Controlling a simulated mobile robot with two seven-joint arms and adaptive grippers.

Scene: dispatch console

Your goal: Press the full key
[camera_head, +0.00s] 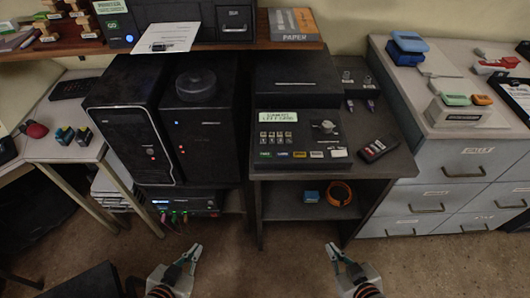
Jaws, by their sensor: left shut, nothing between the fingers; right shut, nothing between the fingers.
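A dark console (298,132) stands on the dark cabinet in the middle, with a lit display (285,116) whose text is too small to read surely. Along its front edge runs a row of small keys with coloured labels, among them a green one (265,154), a yellow one (300,154) and a pale one (338,153). I cannot read which is the full key. My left gripper (190,255) is shut and empty, low over the floor, left of the cabinet. My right gripper (336,256) is shut and empty, low before the cabinet. Both are well apart from the console.
A black handset (378,149) lies right of the console. Two dark towers (130,120) stand to the left. The cabinet's lower shelf holds an orange coil (339,193). Grey drawers (450,175) stand at right. A wooden shelf (200,49) overhangs at the back. The floor (262,265) between my grippers is clear.

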